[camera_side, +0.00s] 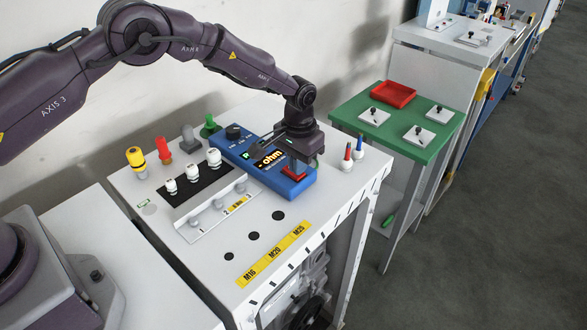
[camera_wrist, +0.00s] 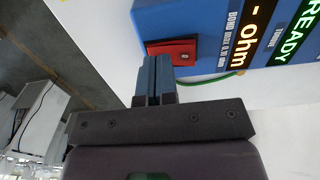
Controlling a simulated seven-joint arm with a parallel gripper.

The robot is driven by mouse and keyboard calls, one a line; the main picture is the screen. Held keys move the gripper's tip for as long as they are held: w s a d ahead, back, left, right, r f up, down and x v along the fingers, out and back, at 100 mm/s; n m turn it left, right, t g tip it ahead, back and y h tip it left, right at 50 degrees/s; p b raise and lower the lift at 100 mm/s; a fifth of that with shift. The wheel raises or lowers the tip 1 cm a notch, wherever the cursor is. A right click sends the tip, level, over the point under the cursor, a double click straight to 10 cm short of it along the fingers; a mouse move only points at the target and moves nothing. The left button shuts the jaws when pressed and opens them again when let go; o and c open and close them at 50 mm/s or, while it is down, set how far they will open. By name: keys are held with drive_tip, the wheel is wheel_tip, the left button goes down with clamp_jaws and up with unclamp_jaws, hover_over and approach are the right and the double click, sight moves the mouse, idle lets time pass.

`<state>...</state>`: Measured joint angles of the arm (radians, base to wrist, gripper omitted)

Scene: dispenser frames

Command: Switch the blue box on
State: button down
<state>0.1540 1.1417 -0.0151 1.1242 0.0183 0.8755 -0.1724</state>
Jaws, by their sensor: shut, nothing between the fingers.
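The blue box (camera_side: 246,158) lies on the white bench, and its lit display reads "- Ohm" in orange and "READY" in green in the wrist view (camera_wrist: 160,18). A red rocker switch (camera_wrist: 184,50) sits near one end of the box; in the side view it shows under my gripper (camera_side: 294,165). My gripper is shut and empty, its two finger pads pressed together. In the wrist view the fingertips (camera_wrist: 157,60) overlap the near edge of the red switch. I cannot tell whether they touch it.
Colored plugs, such as a yellow-black one (camera_side: 136,158) and a red one (camera_side: 164,149), stand at the bench's left. Red and blue screwdriver-like tools (camera_side: 347,158) stand right of the box. A green table (camera_side: 391,136) with a red tray (camera_side: 393,95) is beyond. The bench's front has free room.

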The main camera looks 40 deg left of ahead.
drive_tip(key=shift+r, duration=3.2)
drive_tip(key=shift+s+a+f+g, duration=0.1)
drive_tip(key=shift+s+f+g, duration=0.1)
drive_tip(key=shift+s+f, duration=0.3)
drive_tip(key=shift+s+a+f+g, duration=0.1)
drive_tip(key=shift+s+f+g, duration=0.15)
drive_tip(key=shift+s, duration=0.4)
drive_tip(key=shift+s+a+r+m, duration=0.2)
drive_tip(key=shift+s+r+m, duration=0.1)
drive_tip(key=shift+s+r, duration=0.4)
drive_tip(key=s+a+r+t, duration=0.3)
drive_tip(key=s+a+r, duration=0.1)
drive_tip(key=s+r, duration=0.8)
drive_tip(key=s+a+r+t, duration=0.3)
drive_tip(key=s+r, duration=0.9)
drive_tip(key=s, duration=0.5)
drive_tip(key=shift+a, duration=0.4)
